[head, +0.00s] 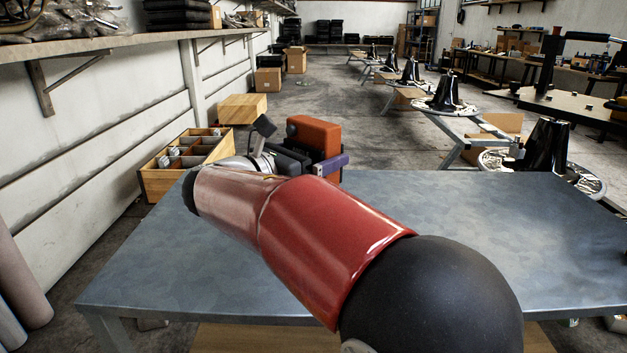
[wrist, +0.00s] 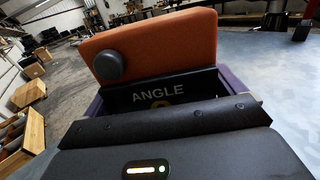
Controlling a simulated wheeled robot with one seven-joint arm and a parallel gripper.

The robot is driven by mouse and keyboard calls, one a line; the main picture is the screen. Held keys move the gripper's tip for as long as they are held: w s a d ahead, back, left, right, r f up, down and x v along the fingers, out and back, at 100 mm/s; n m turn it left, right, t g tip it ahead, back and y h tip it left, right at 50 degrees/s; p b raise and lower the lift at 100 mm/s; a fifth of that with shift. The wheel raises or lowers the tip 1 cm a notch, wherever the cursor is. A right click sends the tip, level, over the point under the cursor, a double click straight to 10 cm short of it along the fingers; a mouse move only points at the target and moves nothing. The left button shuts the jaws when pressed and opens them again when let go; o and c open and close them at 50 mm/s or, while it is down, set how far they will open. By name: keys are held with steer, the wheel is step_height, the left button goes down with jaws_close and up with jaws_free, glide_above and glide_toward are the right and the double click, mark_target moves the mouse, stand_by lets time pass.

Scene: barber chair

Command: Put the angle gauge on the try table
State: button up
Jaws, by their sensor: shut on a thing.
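The angle gauge is an orange block with a grey round knob and a black base marked "ANGLE". It shows in the head view (head: 313,135) beyond my red forearm, and close up in the wrist view (wrist: 165,45). My gripper (head: 295,160) is shut on it; purple parts show at both sides of its base in the wrist view. The gauge stands roughly upright near the far left edge of a blue-grey metal table (head: 500,220), which I take as the try table. My arm hides the spot beneath it, so I cannot tell whether it touches the tabletop.
A wall shelf (head: 100,45) runs along the left. Black cones on round bases (head: 548,145) stand at the right. The table's right side is bare.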

step_height(320, 180, down, 4)
steer(key=shift+f+b, duration=0.25)
steer(key=shift+b, duration=0.1)
steer(key=o, duration=0.8)
steer(key=shift+c, duration=0.2)
steer(key=shift+s, duration=0.1)
steer(key=v, duration=1.2)
